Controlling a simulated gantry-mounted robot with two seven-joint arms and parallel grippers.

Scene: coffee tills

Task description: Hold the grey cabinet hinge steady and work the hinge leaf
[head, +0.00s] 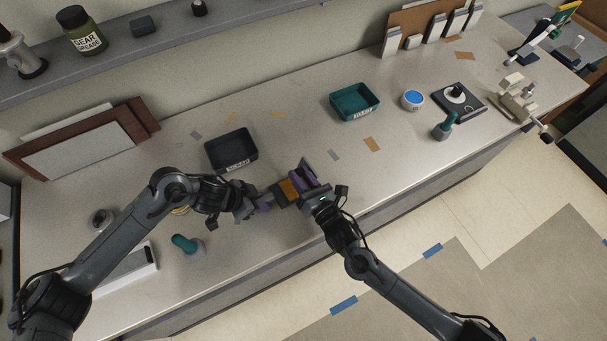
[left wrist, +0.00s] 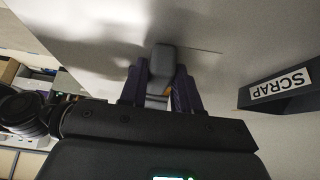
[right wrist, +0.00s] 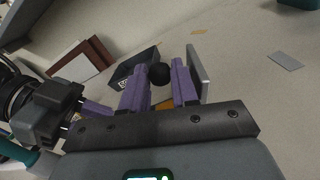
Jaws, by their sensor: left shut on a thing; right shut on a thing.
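The grey cabinet hinge (head: 280,198) is between my two grippers near the front edge of the bench, partly hidden by them. My left gripper (head: 263,205) reaches it from the left. In the left wrist view its purple fingers are shut on a rounded grey part (left wrist: 161,63). My right gripper (head: 297,186) is shut on the hinge from the right. In the right wrist view a dark round knob (right wrist: 159,74) shows between its purple fingers, and a flat grey plate (right wrist: 199,72) stands beside the right finger. An orange patch (head: 290,188) shows between the grippers. The leaf's exact angle is unclear.
A dark bin labelled SCRAP (head: 231,150) stands just behind the grippers. A teal bin (head: 354,101) is farther right. A teal-handled tool (head: 186,244) and a white tray (head: 130,268) lie near my left arm. The bench between the bins is mostly clear.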

